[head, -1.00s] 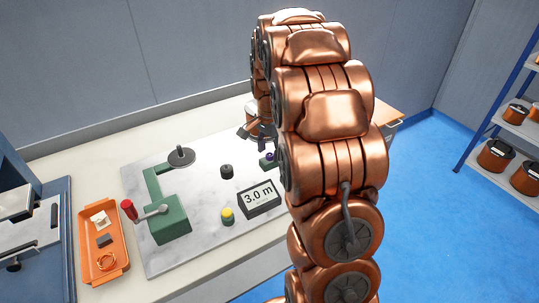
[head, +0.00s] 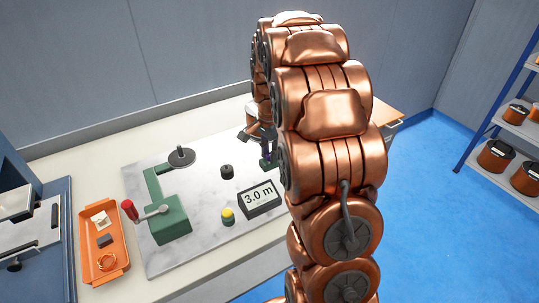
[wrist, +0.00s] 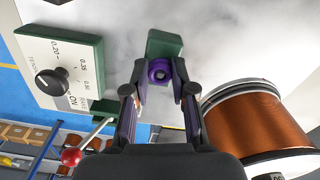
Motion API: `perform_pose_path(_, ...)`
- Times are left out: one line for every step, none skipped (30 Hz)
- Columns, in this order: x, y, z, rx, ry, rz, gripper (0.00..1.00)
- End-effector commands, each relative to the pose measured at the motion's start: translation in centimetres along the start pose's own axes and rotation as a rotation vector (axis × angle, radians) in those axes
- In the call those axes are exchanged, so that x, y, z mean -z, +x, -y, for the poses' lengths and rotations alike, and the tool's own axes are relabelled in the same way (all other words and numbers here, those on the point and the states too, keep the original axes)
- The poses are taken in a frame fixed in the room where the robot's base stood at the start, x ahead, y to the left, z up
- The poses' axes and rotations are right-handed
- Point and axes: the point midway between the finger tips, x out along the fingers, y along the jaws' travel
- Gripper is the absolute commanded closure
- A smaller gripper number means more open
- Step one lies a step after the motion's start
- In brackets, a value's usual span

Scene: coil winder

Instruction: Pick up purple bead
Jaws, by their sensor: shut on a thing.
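The purple bead (wrist: 159,71), a ring with a dark hole, sits between my fingertips in the wrist view. My gripper (wrist: 160,80) is shut on it, one finger at each side. A small green block (wrist: 164,43) is right by the bead; I cannot tell whether they touch. In the head view the green block (head: 266,164) stands at the right of the marble board, and my gripper is mostly hidden behind my arm.
A copper wire spool (wrist: 251,118) stands close to my right finger in the wrist view, and a dial panel (wrist: 60,62) lies left. The head view shows a green winder (head: 171,221), a 3.0 m display (head: 259,198), a black knob (head: 227,171) and an orange tray (head: 102,246).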

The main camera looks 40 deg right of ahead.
Motion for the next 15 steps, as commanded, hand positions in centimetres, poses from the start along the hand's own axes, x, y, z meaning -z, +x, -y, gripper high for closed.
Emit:
perform_pose_path(0.0,-0.1,0.0,0.001,0.000,0.000,0.85)
perform_pose_path(0.0,-0.2,0.0,0.001,0.000,-0.001,0.85)
perform_pose_path(0.0,-0.3,0.0,0.001,0.000,-0.001,0.85)
perform_pose_path(0.0,-0.5,0.0,0.001,0.000,-0.001,0.85)
perform_pose_path(0.0,-0.7,0.0,0.001,0.000,-0.001,0.85)
perform_pose_path(0.0,-1.0,0.0,0.001,0.000,0.000,0.85)
perform_pose_path(0.0,-1.2,0.0,0.000,0.000,0.000,0.85)
perform_pose_path(0.0,-1.5,0.0,0.001,0.000,-0.001,0.85)
perform_pose_path(0.0,-1.9,0.1,0.002,0.000,-0.002,0.85)
perform_pose_path(0.1,-2.1,0.1,0.003,0.000,-0.002,0.85)
perform_pose_path(0.1,-2.4,0.1,0.004,0.000,-0.003,0.85)
perform_pose_path(0.1,-2.8,0.1,0.005,0.000,-0.003,0.85)
perform_pose_path(0.1,-3.0,0.1,0.004,0.000,-0.003,0.85)
perform_pose_path(0.1,-3.3,0.1,0.003,0.000,-0.002,0.85)
perform_pose_path(0.0,-3.6,-0.1,0.001,0.000,0.000,0.85)
